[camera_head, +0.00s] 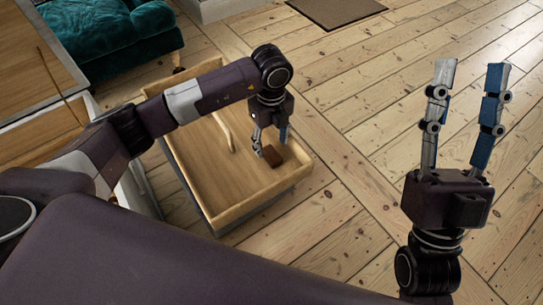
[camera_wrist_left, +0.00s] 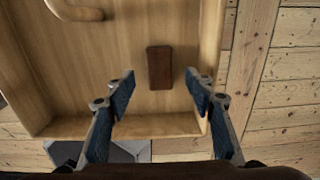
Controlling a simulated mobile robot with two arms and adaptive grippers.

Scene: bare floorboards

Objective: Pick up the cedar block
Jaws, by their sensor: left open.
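The cedar block (camera_head: 273,156) is a small dark brown block lying flat on the bottom of an open wooden drawer (camera_head: 213,215). In the left wrist view the block (camera_wrist_left: 159,67) lies beyond and between the fingertips, a little nearer the right one. My left gripper (camera_head: 271,143) is open and empty, pointing down over the drawer; its fingers (camera_wrist_left: 160,80) show apart in the left wrist view. The fingers partly overlap the block's surroundings in the head view. My right gripper (camera_head: 470,75) is open and empty, fingers up, to the right of the drawer.
A curved pale wooden piece (camera_head: 223,132) lies in the drawer left of the block; its end (camera_wrist_left: 75,10) shows in the wrist view. Drawer walls surround the block. A teal cushioned seat (camera_head: 110,30) and a brown mat (camera_head: 336,10) are farther back. Floorboards at right are clear.

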